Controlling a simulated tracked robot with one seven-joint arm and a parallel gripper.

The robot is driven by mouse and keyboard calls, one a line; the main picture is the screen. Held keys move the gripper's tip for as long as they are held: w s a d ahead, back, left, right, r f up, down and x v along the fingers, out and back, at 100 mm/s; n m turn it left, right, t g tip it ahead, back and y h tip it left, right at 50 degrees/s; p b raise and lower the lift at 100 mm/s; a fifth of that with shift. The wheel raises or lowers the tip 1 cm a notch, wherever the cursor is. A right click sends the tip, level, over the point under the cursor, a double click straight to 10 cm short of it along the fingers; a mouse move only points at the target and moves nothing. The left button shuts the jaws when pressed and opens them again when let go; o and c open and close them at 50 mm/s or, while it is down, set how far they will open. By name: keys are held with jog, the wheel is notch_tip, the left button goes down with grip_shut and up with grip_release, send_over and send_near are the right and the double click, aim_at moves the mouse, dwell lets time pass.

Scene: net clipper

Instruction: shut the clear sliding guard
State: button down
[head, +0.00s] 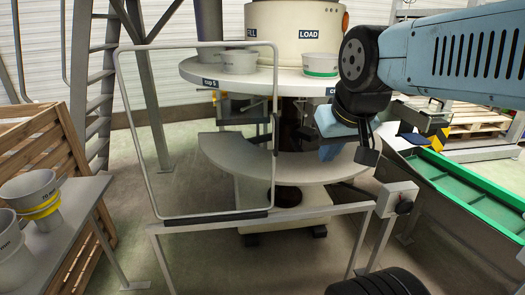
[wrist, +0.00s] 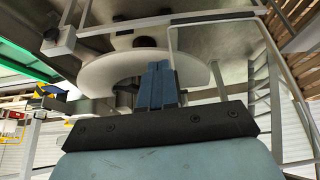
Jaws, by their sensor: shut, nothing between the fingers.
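The clear sliding guard (head: 276,85) is a see-through panel in a thin pale metal frame. In the head view it stands upright at the left part of the low rail (head: 320,211), and the right part of the rail is uncovered. A dark fitting (head: 275,132) sits on its right upright. My gripper (head: 330,152) is to the right of the guard, apart from it, in front of the machine. In the wrist view my gripper (wrist: 160,68) has its blue fingers together and empty, and part of the guard's frame (wrist: 215,17) shows beside them.
Behind the guard is the machine's round upper table (head: 200,75) with grey cups and a lower curved shelf (head: 305,168). A post with a black-knobbed box (head: 400,196) ends the rail at right. A green conveyor (head: 470,183) lies right; a cup bench (head: 65,222) stands left.

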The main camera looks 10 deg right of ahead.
jog(key=w+a+f+m+g+h, duration=0.1)
jog(key=w+a+g+h, duration=0.15)
jog(key=w, duration=0.45)
jog(key=w+a+f+m+g+h, duration=0.1)
jog(key=w+a+m+h, duration=0.15)
jog(key=w, duration=0.45)
jog(key=m+t+h, duration=0.1)
jog(key=h, duration=0.1)
send_near(266, 152)
jog(key=s+a, duration=0.3)
jog(key=a, duration=0.2)
jog(key=x, duration=0.9)
jog(key=shift+w+d+r, duration=0.15)
jog(key=shift+d+r, duration=0.1)
jog(key=shift+d, duration=0.25)
jog(key=shift+s+d+r, duration=0.2)
jog(key=shift+d+r, duration=0.05)
jog(key=shift+d, duration=0.25)
jog(key=shift+s+d+r, duration=0.15)
jog(key=shift+d+r, duration=0.05)
jog(key=shift+d, duration=0.3)
jog(key=shift+s+d+r, duration=0.1)
jog(key=shift+s+d, duration=0.1)
jog(key=shift+d, duration=0.55)
